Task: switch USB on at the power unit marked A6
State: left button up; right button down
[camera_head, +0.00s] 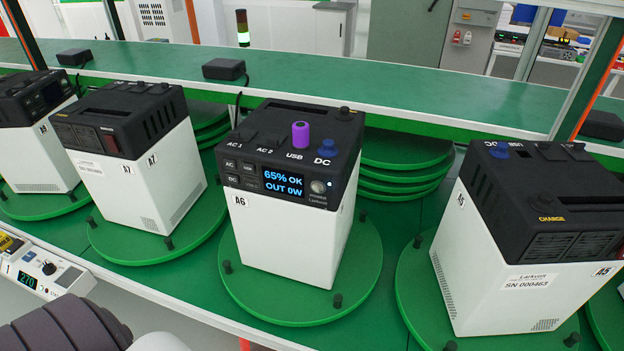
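The power unit marked A6 (290,235) stands upright on a green round turntable (300,310) in the middle, its control face toward me. Its lit display (283,181) reads "65% OK" and "OUT 0W". Left of the display is a small block of dark buttons (240,175); AC and DC are legible, the other labels are too faint to read surely. A round power knob (318,187) with a small light beside it sits at right.
Unit A7 (150,185) stands left, another unit (35,155) further left, and unit A5 (500,280), turned away, right, all on turntables. A small box with a "270" readout (45,272) sits at the lower left. A green shelf (400,100) runs behind.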

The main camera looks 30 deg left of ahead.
aim_at(247, 166)
jog(key=u, duration=1.4)
